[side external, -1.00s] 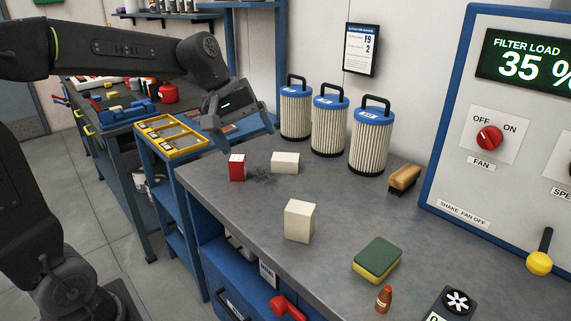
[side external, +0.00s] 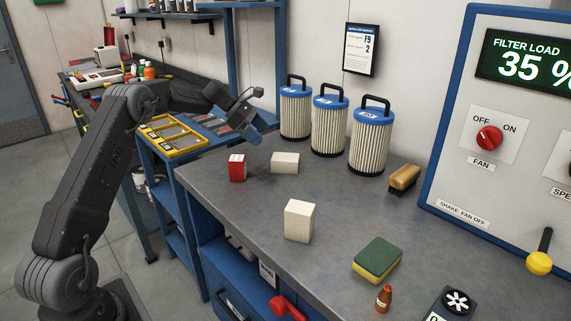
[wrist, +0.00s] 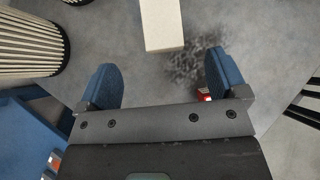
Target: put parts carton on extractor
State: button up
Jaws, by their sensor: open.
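The grey extractor bench top (side external: 335,235) carries two plain off-white cartons and a small red box; I cannot tell which is the parts carton. One white carton (side external: 285,163) lies near the back left by a dark smudge, and it shows at the top of the wrist view (wrist: 161,22). The other white carton (side external: 298,220) stands nearer the front. The red box (side external: 237,168) is at the left edge; in the wrist view (wrist: 204,94) the right finger mostly hides it. My gripper (side external: 254,132) is open and empty above the bench's back left, its blue fingers (wrist: 162,76) apart.
Several blue-topped filters (side external: 327,125) stand along the back wall. A brush (side external: 404,178), a green sponge (side external: 377,258) and a copper nozzle (side external: 384,299) lie toward the right. The control panel (side external: 495,150) bounds the right side. A yellow tray (side external: 172,137) sits left. The bench middle is mostly clear.

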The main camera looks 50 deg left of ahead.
aim_at(285, 157)
jog(key=x, duration=1.2)
jog(key=shift+s, duration=0.1)
jog(key=shift+r, duration=0.1)
jog(key=c, duration=1.1)
jog(key=shift+c, duration=0.2)
